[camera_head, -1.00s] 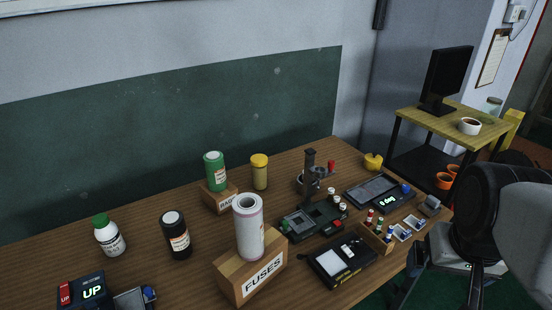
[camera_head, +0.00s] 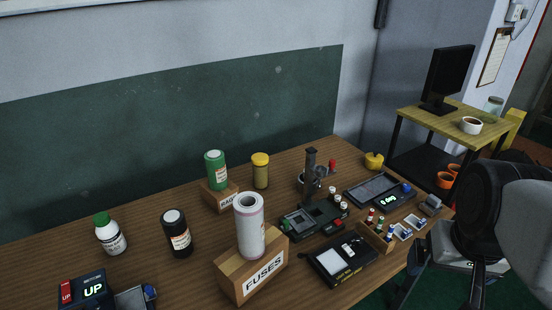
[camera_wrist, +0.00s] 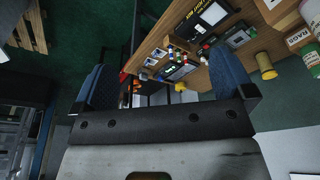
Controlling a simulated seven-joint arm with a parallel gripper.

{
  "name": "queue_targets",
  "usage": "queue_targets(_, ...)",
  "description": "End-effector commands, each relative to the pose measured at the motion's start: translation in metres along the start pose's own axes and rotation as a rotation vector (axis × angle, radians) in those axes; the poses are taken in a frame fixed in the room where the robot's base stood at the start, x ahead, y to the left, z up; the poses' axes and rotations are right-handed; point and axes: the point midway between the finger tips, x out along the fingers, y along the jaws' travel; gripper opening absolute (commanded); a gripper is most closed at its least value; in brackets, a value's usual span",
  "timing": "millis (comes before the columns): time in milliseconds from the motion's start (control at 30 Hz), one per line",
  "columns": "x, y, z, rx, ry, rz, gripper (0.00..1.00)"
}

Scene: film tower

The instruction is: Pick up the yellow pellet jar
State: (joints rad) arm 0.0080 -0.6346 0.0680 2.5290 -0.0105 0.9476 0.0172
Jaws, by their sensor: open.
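The yellow pellet jar (camera_head: 260,174) is a cylinder with a yellow lid and yellowish contents. In the wrist view, a yellow-lidded jar (camera_wrist: 265,66) shows at the upper right, near the desk edge. My gripper (camera_wrist: 163,78) is open and empty, its blue-padded fingers wide apart in the wrist view. It is well away from the jar.
A paper roll (camera_head: 249,225) on a FUSES box (camera_head: 253,271) stands in front of the jar. A stand-like device (camera_head: 312,175) is to its right. A dark bottle (camera_head: 177,234) and a white bottle (camera_head: 110,236) stand left. Bare desk surrounds the jar's front.

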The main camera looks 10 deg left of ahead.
Motion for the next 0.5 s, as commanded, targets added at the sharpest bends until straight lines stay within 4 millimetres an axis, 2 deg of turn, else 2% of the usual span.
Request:
queue_targets(400,-0.046,0.0,-0.011,0.0,0.003,0.0,1.0)
queue_targets(500,-0.046,-0.001,-0.019,-0.005,0.013,0.001,1.0)
